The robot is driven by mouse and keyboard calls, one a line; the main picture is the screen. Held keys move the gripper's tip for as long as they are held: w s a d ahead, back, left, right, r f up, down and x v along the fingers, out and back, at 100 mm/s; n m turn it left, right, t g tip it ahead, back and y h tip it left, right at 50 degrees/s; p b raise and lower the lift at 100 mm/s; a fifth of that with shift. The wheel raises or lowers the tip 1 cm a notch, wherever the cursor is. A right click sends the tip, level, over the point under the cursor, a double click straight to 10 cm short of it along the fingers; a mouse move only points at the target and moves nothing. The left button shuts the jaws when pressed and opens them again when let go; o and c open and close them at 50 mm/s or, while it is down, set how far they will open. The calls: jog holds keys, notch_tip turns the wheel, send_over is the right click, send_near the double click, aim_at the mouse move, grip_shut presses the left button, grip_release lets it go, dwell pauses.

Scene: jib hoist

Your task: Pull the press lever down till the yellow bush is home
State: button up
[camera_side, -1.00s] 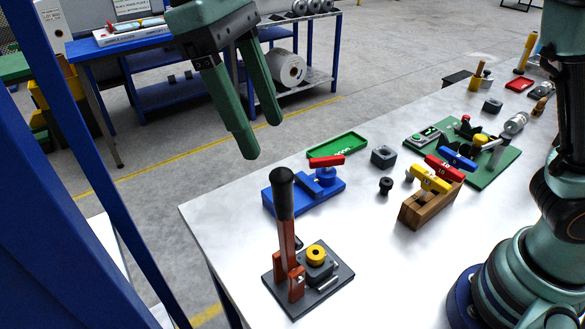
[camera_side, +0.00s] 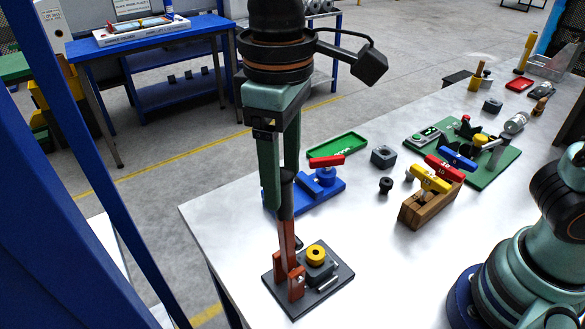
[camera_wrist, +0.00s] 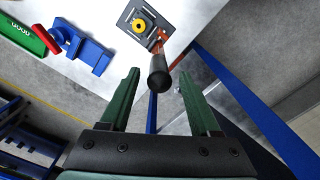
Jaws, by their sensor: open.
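The press lever (camera_side: 287,215) stands upright on its dark base plate (camera_side: 330,288), with a black grip on top and a red-brown lower arm. The yellow bush (camera_side: 316,253) sits on the grey block beside the lever, its top standing proud. My gripper (camera_side: 278,205) points down at the lever's grip, its fingers open. In the wrist view my gripper (camera_wrist: 158,82) has its two green fingers apart, and the black grip end (camera_wrist: 158,78) shows in the gap near their tips. The yellow bush (camera_wrist: 138,25) lies beyond it. I cannot tell whether a finger touches the grip.
A blue fixture with a red handle (camera_side: 320,180) stands behind the press. A green tray (camera_side: 337,146), a grey block (camera_side: 384,156), a black knob (camera_side: 386,185) and a wooden rack with coloured handles (camera_side: 430,200) lie rightward. The table's left edge is close to the press.

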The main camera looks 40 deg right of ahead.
aim_at(283, 197)
jog(key=shift+f, duration=2.25)
grip_shut()
jog(key=shift+r, duration=0.1)
